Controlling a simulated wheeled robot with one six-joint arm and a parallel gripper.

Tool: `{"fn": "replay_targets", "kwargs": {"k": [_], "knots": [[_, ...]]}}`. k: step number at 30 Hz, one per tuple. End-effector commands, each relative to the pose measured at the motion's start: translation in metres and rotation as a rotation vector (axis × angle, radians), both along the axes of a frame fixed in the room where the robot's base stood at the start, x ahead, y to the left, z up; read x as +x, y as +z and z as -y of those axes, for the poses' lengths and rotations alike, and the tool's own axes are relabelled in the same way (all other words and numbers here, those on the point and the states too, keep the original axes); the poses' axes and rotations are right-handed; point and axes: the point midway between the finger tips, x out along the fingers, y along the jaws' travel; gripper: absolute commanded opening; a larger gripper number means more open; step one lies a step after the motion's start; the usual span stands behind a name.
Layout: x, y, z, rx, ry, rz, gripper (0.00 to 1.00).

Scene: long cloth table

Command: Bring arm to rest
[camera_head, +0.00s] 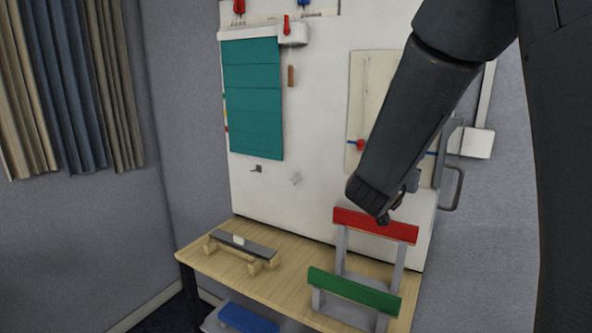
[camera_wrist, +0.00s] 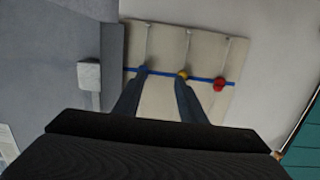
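My arm comes down from the upper right in the head view, in front of the white wall board (camera_head: 315,120). My gripper mostly hides behind my own forearm there. In the wrist view my gripper (camera_wrist: 160,84) shows two dark fingers, apart, with nothing seen between them. They point towards a cream panel (camera_wrist: 210,60) with a blue bar, strings and small coloured balls. I cannot tell the exact distance to it. The same panel (camera_head: 372,75) is partly hidden by my arm in the head view.
Below stands a wooden table (camera_head: 285,280) with a red-topped stand (camera_head: 375,225), a green-topped stand (camera_head: 353,291) and a grey plank on wooden supports (camera_head: 246,247). A metal handle (camera_head: 458,190) juts out right of my arm. A teal cloth (camera_head: 252,98) hangs left; space before it looks clear.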

Motion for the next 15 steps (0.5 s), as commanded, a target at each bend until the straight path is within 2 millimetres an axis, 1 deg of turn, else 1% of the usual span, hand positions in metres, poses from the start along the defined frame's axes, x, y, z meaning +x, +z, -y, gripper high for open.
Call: {"fn": "replay_targets", "kwargs": {"k": [2,4,5,6,8,9,11,12,14,15], "knots": [[0.000,-0.022,-0.021,0.062,0.103,-0.079,0.37],[-0.005,-0.049,-0.045,0.125,0.205,-0.174,0.37],[-0.009,-0.060,-0.056,0.151,0.246,-0.219,0.37],[-0.017,-0.076,-0.069,0.185,0.298,-0.283,0.37],[-0.034,-0.098,-0.087,0.232,0.368,-0.384,0.37],[-0.048,-0.114,-0.098,0.262,0.408,-0.457,0.37],[-0.073,-0.135,-0.113,0.301,0.460,-0.570,0.37],[-0.092,-0.149,-0.121,0.324,0.490,-0.650,0.37],[-0.123,-0.168,-0.130,0.353,0.524,-0.770,0.37],[-0.145,-0.179,-0.134,0.371,0.540,-0.850,0.37]]}}
